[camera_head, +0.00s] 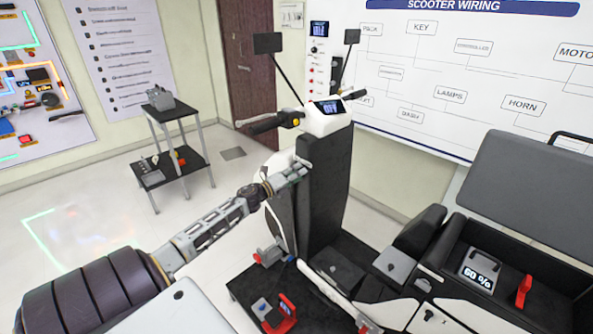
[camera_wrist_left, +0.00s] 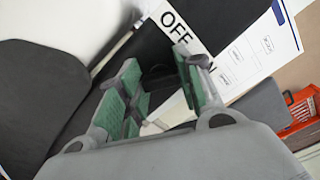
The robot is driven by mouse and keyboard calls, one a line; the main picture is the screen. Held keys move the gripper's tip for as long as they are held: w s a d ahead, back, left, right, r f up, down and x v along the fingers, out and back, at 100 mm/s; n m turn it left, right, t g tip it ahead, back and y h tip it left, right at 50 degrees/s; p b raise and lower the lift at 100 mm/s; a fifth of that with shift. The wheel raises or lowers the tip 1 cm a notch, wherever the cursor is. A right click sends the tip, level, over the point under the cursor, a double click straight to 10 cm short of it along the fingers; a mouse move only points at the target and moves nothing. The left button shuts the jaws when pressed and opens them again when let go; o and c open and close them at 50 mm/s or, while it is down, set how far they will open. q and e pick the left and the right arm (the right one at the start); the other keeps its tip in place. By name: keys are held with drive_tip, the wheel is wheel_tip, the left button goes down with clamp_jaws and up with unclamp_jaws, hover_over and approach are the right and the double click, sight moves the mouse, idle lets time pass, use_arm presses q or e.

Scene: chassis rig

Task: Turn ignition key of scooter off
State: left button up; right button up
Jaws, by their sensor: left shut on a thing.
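The white and black scooter (camera_head: 325,165) stands in the middle of the head view, with its small lit display (camera_head: 330,107) on top; the reading is too small to tell. My left gripper (camera_head: 298,172) reaches in from the left to the scooter's front column. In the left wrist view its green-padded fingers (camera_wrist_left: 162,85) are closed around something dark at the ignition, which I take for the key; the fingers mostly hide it. A white label with OFF (camera_wrist_left: 178,32) shows just beyond the fingertips; the other word is partly covered. My right gripper is not in view.
The handlebar (camera_head: 265,124) and mirrors rise above my left gripper. The open seat (camera_head: 530,185) and a battery with a 60 % readout (camera_head: 480,269) are at the right. A low black stand with red parts (camera_head: 280,315) is below my arm. A small cart (camera_head: 172,155) stands behind left.

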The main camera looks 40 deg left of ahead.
use_arm(q)
drive_tip(key=shift+n+p, duration=1.7)
drive_tip(key=shift+n, duration=1.1)
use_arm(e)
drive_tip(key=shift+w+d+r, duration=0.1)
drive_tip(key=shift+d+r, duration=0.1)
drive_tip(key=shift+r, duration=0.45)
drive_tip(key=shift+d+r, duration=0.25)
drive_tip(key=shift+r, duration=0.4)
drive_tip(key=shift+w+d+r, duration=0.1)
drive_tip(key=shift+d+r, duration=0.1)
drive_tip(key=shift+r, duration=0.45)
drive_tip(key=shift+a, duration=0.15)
use_arm(q)
drive_tip(key=shift+f, duration=0.1)
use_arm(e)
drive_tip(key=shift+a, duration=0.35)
use_arm(q)
drive_tip(key=o, duration=1)
drive_tip(key=shift+o, duration=0.2)
drive_tip(key=shift+s, duration=0.1)
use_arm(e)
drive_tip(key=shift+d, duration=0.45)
use_arm(q)
drive_tip(key=shift+s, duration=0.1)
